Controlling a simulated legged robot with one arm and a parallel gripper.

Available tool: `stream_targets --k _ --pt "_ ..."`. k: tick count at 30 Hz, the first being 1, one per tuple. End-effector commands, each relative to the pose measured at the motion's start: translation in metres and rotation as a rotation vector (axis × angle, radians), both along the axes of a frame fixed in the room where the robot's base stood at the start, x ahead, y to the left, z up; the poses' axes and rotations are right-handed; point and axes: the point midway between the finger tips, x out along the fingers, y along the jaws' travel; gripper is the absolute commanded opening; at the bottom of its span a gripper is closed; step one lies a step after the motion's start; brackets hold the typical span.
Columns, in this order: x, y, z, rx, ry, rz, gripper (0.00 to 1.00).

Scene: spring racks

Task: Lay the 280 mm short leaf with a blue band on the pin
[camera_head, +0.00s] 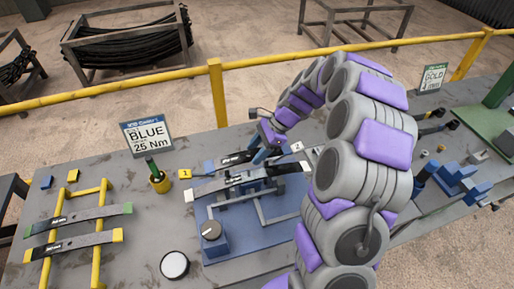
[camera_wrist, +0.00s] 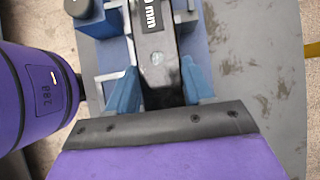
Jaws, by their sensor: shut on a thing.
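My gripper (camera_head: 263,153) is over the blue fixture (camera_head: 215,257) at the middle of the bench. In the wrist view its two blue fingers (camera_wrist: 157,88) are shut on the sides of a dark leaf (camera_wrist: 153,48). I cannot make out the pin, nor whether the held leaf touches the fixture.
A yellow rack (camera_head: 97,262) at left holds two leaves with green and yellow ends. A yellow rail (camera_head: 120,83) runs behind. Blue blocks (camera_head: 455,180) lie right.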

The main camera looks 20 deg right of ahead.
Motion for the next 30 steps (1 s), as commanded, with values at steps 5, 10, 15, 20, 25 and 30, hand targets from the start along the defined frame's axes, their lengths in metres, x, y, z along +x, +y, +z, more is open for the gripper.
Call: stream_targets --k 5,10,15,20,25,30 --pt "0.000 0.001 -0.014 0.003 0.002 0.002 0.14" --pt "0.000 0.000 -0.029 0.002 0.003 -0.001 0.14" --pt "0.000 0.000 -0.041 0.002 0.001 0.000 0.14" --pt "0.000 0.000 -0.049 0.002 0.000 0.000 0.14" --pt "0.000 0.000 -0.051 0.001 -0.001 0.000 0.14" --pt "0.000 0.000 -0.051 0.001 -0.001 0.000 0.14"
